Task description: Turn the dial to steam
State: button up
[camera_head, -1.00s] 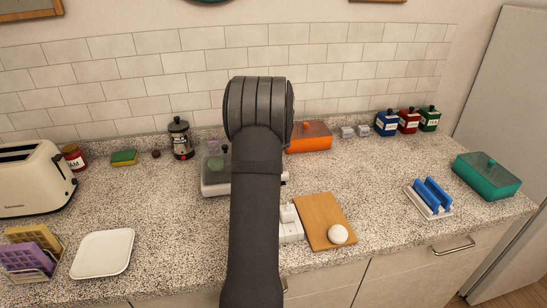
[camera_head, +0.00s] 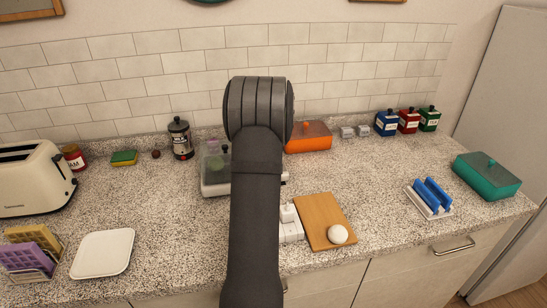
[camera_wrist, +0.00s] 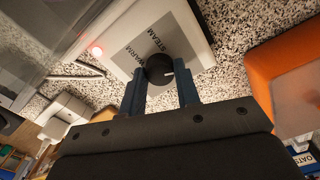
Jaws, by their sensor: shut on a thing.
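A round black dial (camera_wrist: 159,68) sits on the white base (camera_wrist: 184,32) of an appliance in the wrist view. A grey panel beside the dial carries the words STEAM and WARM. The dial's short white mark lies toward its right side in the picture, not clearly at either word. My gripper (camera_wrist: 160,83) is shut on the dial, with one blue-grey finger on each side. In the head view the appliance (camera_head: 214,184), with its clear upper part, is partly hidden behind my arm, which also hides the dial and gripper.
A red light (camera_wrist: 97,51) glows on the appliance. An orange box (camera_head: 309,138) stands just right of it. A wooden board (camera_head: 325,218) with a white ball (camera_head: 338,234) lies in front.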

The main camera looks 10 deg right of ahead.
jog(key=shift+m, duration=0.8)
jog(key=o, duration=1)
jog(key=shift+c, duration=0.2)
jog(key=shift+r, duration=0.1)
notch_tip(320, 180, up, 17)
jog(key=shift+r, duration=0.15)
notch_tip(320, 180, down, 18)
jog(key=shift+r, duration=0.25)
